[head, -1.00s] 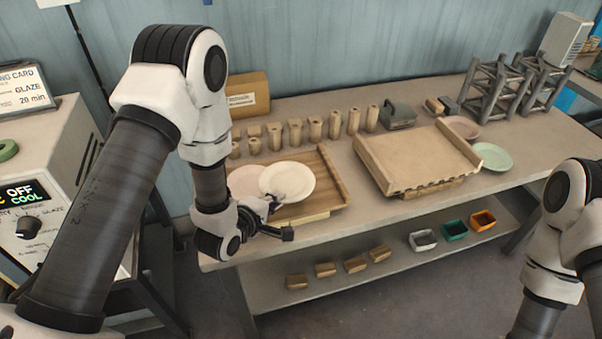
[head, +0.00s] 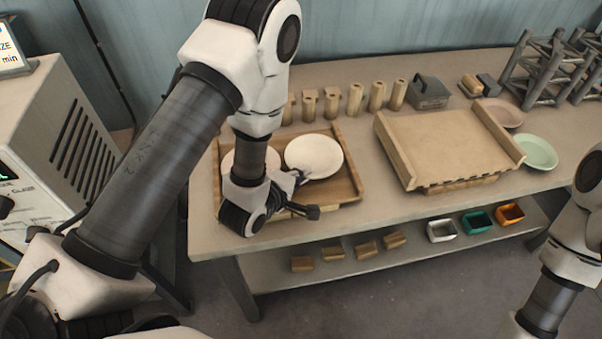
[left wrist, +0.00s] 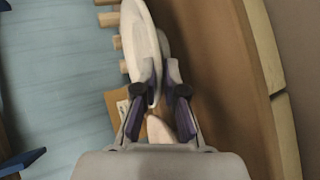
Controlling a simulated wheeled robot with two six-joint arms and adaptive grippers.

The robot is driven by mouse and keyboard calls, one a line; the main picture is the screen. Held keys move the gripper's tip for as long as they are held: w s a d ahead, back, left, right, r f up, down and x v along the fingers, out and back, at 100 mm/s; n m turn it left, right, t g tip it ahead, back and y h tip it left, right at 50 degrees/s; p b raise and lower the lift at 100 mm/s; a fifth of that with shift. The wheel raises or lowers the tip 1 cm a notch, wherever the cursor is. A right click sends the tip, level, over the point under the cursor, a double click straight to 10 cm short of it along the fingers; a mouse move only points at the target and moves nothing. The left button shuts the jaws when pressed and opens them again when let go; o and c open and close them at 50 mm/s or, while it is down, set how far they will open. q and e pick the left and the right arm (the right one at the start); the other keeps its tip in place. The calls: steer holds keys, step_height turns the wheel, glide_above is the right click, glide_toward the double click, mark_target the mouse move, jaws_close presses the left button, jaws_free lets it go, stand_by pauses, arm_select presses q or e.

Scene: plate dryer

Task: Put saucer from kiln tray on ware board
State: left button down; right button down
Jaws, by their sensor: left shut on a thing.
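My left gripper (head: 300,177) is shut on the near edge of a white saucer (head: 314,160). In the left wrist view the gripper (left wrist: 160,82) has this saucer (left wrist: 142,45) between its fingers, seen nearly edge-on. The saucer is over the right part of a brown wooden tray (head: 348,190), apparently raised above it. A second pale saucer (head: 237,160) lies at the tray's left, partly hidden behind my left arm. To the right is a wide light-wood board with raised side rails (head: 440,150), bare on top. My right gripper is out of view.
Several wooden blocks (head: 355,98) stand along the back, near a grey box (head: 428,92). A pink plate (head: 502,112) and a green plate (head: 538,152) lie right of the board. Grey racks (head: 545,70) stand at the back right. The lower shelf holds small bins (head: 476,222).

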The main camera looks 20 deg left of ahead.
arm_select(q)
steer(key=c, duration=1.5)
jaws_free()
steer(key=shift+c, duration=0.2)
steer(key=shift+f, duration=0.1)
steer(key=shift+a, duration=0.1)
